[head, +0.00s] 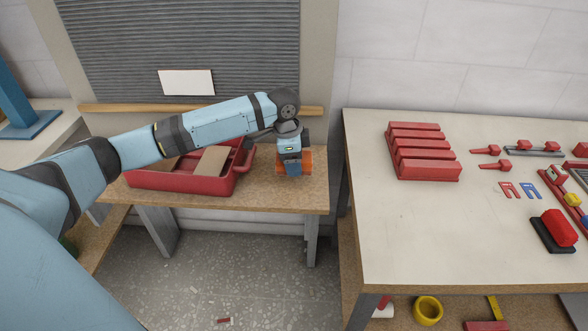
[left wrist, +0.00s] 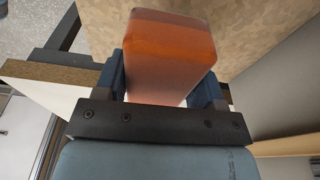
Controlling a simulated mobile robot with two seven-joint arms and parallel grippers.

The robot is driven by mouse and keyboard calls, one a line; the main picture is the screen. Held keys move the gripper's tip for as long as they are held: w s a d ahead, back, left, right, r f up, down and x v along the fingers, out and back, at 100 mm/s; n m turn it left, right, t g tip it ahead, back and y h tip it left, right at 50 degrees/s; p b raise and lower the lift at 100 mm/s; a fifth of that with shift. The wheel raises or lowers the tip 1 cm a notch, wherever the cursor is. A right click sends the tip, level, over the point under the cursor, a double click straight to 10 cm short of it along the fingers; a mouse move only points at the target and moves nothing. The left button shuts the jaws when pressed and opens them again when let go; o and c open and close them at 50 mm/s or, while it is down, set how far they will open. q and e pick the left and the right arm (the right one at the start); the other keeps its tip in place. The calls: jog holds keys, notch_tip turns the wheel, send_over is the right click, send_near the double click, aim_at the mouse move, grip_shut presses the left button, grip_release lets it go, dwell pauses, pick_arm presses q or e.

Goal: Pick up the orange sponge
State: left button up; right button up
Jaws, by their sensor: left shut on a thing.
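The orange sponge (head: 307,161) is a block at the right end of the small wooden table in the head view. My left gripper (head: 293,168) reaches down from above with its fingers on the sponge. In the left wrist view the sponge (left wrist: 168,50) sits between the two dark blue fingers of my left gripper (left wrist: 165,82), which is shut on it. Whether the sponge touches the tabletop or is lifted off it I cannot tell. My right gripper is not in view.
A red tray (head: 185,182) with brown pieces in it stands just left of the sponge on the wooden table (head: 290,199). A pale workbench (head: 400,225) with red blocks (head: 425,152) and small parts stands to the right, across a narrow gap. A shuttered wall (head: 190,50) is behind.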

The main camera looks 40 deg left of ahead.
pick_arm(q)
notch_tip(320, 180, up, 15)
jog(key=p, duration=0.2)
jog(key=shift+r, duration=0.2)
jog(key=shift+o, duration=0.6)
jog(key=shift+c, duration=0.3)
